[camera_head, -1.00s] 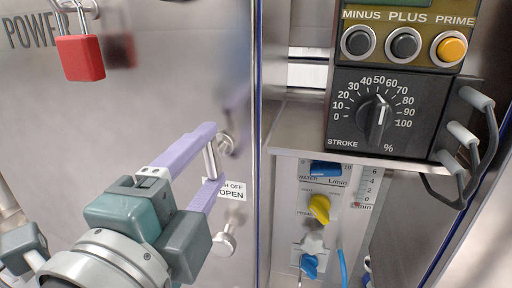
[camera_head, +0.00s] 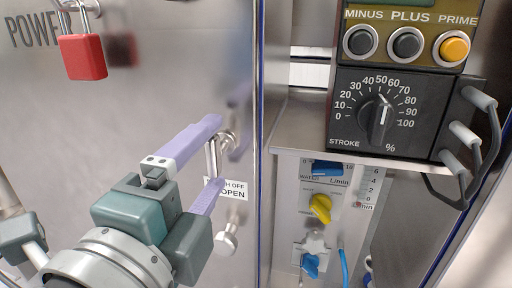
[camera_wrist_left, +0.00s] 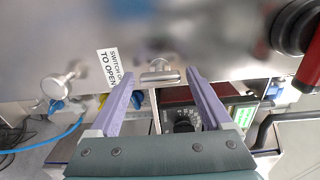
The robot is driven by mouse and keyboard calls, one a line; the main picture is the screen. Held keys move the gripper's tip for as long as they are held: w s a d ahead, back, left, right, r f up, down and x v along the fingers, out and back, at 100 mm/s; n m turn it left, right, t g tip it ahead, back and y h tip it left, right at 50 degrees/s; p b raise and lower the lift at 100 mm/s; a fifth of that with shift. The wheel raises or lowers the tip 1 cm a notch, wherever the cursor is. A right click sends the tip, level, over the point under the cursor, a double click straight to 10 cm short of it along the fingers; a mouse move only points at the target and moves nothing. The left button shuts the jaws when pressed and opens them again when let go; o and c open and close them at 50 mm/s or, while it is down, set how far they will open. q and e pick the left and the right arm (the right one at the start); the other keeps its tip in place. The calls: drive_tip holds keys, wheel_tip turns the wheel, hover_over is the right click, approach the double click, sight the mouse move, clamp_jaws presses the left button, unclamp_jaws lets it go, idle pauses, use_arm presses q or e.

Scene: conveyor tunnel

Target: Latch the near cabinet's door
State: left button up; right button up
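The steel cabinet door (camera_head: 165,75) fills the left of the head view. In the left wrist view the handle's crossbar (camera_wrist_left: 160,76) lies between the spread fingertips (camera_wrist_left: 160,80), with a gap on each side. A second round knob (camera_head: 227,239) sits below. Whether the door is fully closed against its frame cannot be told. My right gripper is not in view.
A red padlock (camera_head: 82,56) hangs at the upper left of the door. Right of the door's edge stand a pump control box (camera_head: 400,115) with a dial and cable plugs, and a valve panel (camera_head: 330,215) with blue and yellow knobs.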

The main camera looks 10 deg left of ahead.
use_arm(q)
drive_tip(key=shift+o, duration=0.5)
drive_tip(key=s+b, duration=0.5)
drive_tip(key=s, duration=0.5)
drive_tip(key=shift+a, duration=0.2)
